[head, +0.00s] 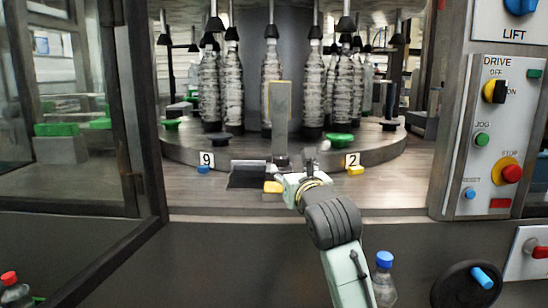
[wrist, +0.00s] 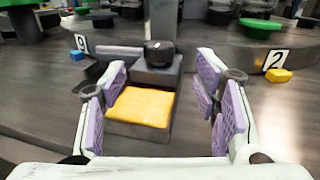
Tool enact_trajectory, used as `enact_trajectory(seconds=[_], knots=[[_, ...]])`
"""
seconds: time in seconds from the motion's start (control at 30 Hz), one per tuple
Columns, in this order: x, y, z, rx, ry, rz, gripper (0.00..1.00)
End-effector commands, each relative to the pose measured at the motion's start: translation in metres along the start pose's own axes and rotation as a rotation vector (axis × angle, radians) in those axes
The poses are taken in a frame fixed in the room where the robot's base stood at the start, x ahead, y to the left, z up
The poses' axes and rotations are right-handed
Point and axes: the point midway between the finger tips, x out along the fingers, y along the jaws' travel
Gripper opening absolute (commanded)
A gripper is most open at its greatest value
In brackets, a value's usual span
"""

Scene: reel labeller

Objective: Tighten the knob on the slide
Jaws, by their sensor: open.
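The slide (wrist: 150,75) is a grey block with a tall grey post (head: 281,110) behind it. A round black knob (wrist: 159,53) with a small white mark sits on top of the block in the wrist view. I cannot make the knob out clearly in the head view. A yellow pad (wrist: 141,107) is on the near part of the slide and shows in the head view (head: 273,187). My gripper (wrist: 160,100) is open, its purple-padded fingers on either side of the yellow pad. The knob is beyond the fingertips, apart from them. Nothing is held.
Number plates 9 (head: 206,159) and 2 (head: 352,160) flank the slide. A blue piece (head: 203,169) and a yellow piece (head: 355,170) lie near them. Bottles (head: 271,85) stand behind on the round table. A glass door frame is left, a control panel (head: 492,130) right.

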Motion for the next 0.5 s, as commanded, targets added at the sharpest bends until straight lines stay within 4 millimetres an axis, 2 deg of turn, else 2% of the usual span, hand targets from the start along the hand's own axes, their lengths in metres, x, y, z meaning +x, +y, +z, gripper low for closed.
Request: enact_trajectory(seconds=[0.3,0.5], knots=[[0.061,0.002,0.003,0.004,0.001,0.003,0.56],[0.085,0.002,0.002,0.003,-0.001,0.002,0.56]])
